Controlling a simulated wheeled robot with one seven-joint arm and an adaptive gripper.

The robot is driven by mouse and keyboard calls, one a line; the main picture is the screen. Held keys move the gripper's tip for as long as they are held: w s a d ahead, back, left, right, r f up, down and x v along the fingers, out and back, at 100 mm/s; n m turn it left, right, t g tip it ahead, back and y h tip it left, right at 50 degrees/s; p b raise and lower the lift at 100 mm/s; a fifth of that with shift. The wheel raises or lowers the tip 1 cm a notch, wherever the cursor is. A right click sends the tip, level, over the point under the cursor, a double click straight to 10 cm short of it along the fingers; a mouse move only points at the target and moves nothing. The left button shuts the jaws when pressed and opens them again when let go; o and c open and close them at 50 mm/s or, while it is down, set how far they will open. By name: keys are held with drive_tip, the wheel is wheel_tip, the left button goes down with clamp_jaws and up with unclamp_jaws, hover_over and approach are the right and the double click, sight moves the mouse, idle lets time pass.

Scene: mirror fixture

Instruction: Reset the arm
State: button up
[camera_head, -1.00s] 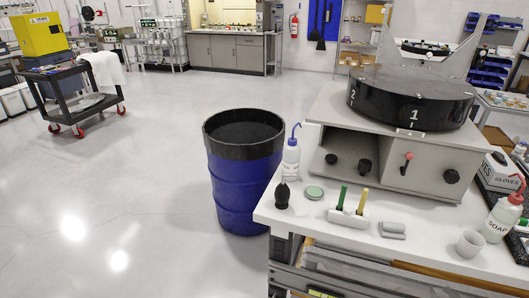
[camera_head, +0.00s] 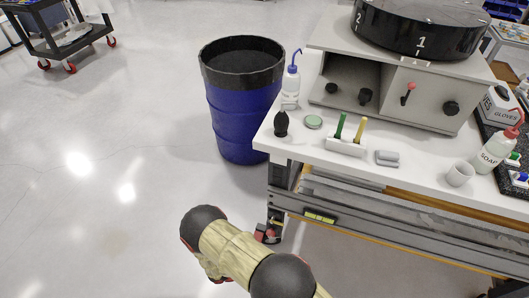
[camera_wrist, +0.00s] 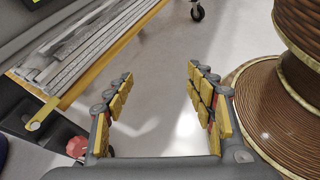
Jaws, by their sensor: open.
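My gripper (camera_wrist: 160,82) is open and empty in the wrist view. Its two yellow-padded fingers are spread apart, with grey floor between and beyond them. In the head view, my tan arm with dark joints shows at the bottom, in front of the bench. The gripper itself does not show there.
In the wrist view, a shelf of metal bars (camera_wrist: 88,42) lies left and a large brown coiled spool (camera_wrist: 275,110) stands close at right. The head view shows the white bench (camera_head: 415,180), a blue barrel (camera_head: 240,125), a black cart (camera_head: 55,45) and open floor at left.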

wheel_tip(320, 180, up, 35)
drive_tip(key=s+m+g+y+p, duration=0.1)
drive_tip(key=m+g+y+p, duration=0.3)
drive_tip(key=m+y, duration=0.6)
drive_tip(key=s+d+r+m+t+y, duration=0.1)
drive_tip(key=d+r, duration=0.3)
drive_tip(key=r, duration=0.5)
drive_tip(key=s+d+r+m+t+y+p, duration=0.1)
drive_tip(key=s+d+r+m+t, duration=0.2)
drive_tip(key=r, duration=0.7)
drive_tip(key=s+d+r+m+t+y+p, duration=0.1)
drive_tip(key=s+d+r+m+t, duration=0.1)
drive_tip(key=r, duration=0.8)
drive_tip(key=d+m+t, duration=0.1)
drive_tip(key=d+m, duration=0.1)
drive_tip(key=shift+s+d, duration=0.2)
drive_tip(key=shift+d, duration=0.1)
drive_tip(key=shift+c, duration=0.6)
